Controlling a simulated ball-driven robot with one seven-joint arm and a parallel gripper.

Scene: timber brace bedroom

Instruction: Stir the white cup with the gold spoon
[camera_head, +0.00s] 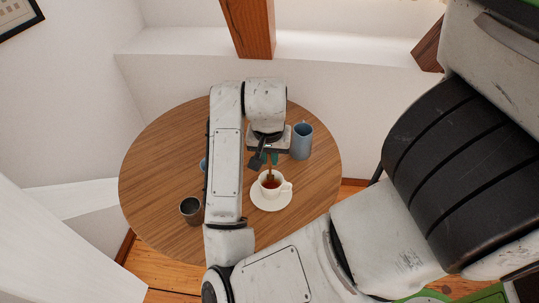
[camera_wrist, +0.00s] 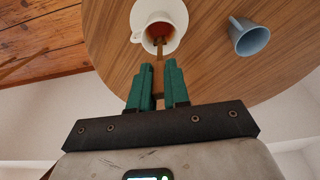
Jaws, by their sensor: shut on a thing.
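The white cup (camera_head: 277,187) stands upright on a white saucer (camera_head: 271,204) near the front right of the round table, with reddish-brown liquid in it. It also shows at the top of the wrist view (camera_wrist: 140,15). The gold spoon (camera_wrist: 158,52) is held between the green fingers of my gripper (camera_wrist: 158,75), and its lower end is in the cup's liquid. My gripper is just behind and above the cup in the head view (camera_head: 265,160). My gripper is shut on the spoon's handle. The spoon's bowl is hidden in the liquid.
A blue mug (camera_head: 301,141) stands right of my gripper, close behind the cup. A dark grey cup (camera_head: 190,209) stands at the table's front left. Another blue thing is mostly hidden behind my arm. The left of the wooden table (camera_head: 150,175) is clear. White walls and timber beams (camera_head: 249,28) lie behind.

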